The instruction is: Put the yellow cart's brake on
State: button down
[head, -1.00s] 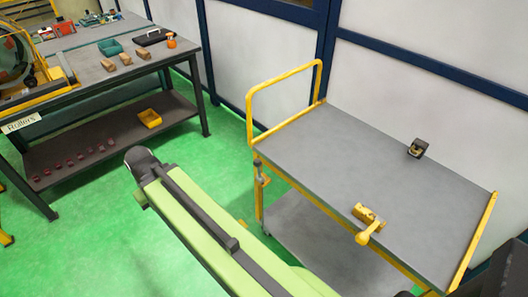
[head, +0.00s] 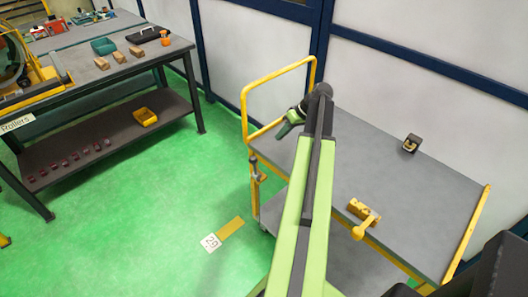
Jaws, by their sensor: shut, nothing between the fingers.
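The yellow cart (head: 247,100) has a yellow push rail at its left end and a grey top. A yellow block with a round-ended lever (head: 364,219) sits at the near edge of the top. A small fitting with a dark knob (head: 257,170) is on the near left post. Which of the two is the brake cannot be told. My green arm crosses in front of the cart. My gripper (head: 287,126) is above the cart's left end, inside the rail in the picture, pointing down-left. It looks small, shut and empty, apart from both fittings. My arm hides part of the top and lower shelf.
A small black-and-tan item (head: 411,143) lies toward the back of the cart top. A dark workbench (head: 100,80) with blocks and trays stands at the left. A wall is behind.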

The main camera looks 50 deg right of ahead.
jog(key=shift+s+d+r, duration=0.1)
jog(key=shift+s+d, duration=0.4)
jog(key=shift+d, duration=0.15)
jog(key=b+x, duration=0.8)
jog(key=x, duration=0.2)
jog(key=shift+b, duration=0.35)
jog(key=shift+w+a+f, duration=0.15)
jog(key=shift+w+a, duration=0.05)
jog(key=shift+a, duration=0.45)
jog(key=shift+w+a+f, duration=0.1)
jog(key=shift+w+a, duration=0.1)
jog(key=shift+a, duration=0.45)
jog(key=shift+w+a+f, duration=0.15)
jog(key=shift+w+a, duration=0.1)
jog(key=shift+a, duration=0.4)
